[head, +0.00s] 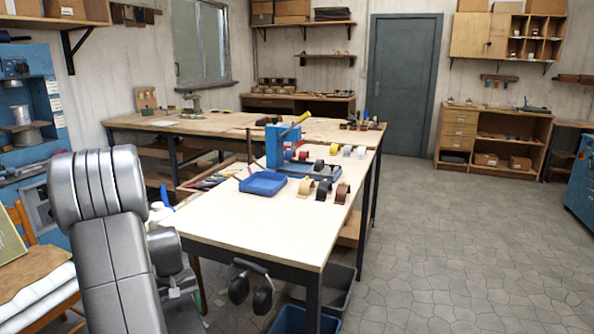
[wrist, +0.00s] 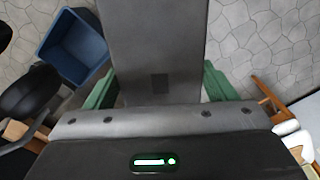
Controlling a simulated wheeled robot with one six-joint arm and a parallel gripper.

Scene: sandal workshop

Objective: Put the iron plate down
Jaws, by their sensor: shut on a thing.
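My gripper (wrist: 157,88) shows in the wrist view, with a green finger at each side of a wide, flat dark grey slab. The slab, which looks like the iron plate (wrist: 155,40), runs from between the fingers to the top edge of the picture. The gripper is shut on it and holds it above the floor. In the head view my gripper and the plate cannot be made out; my arm fills the lower left.
The light-topped workbench (head: 262,236) has a bare front part. A blue tray (head: 263,184), a blue press (head: 288,148) and several rolls stand farther back. Ear defenders (head: 252,285) hang at its front edge. A blue bin (wrist: 75,45) is below; a chair (head: 20,225) stands left.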

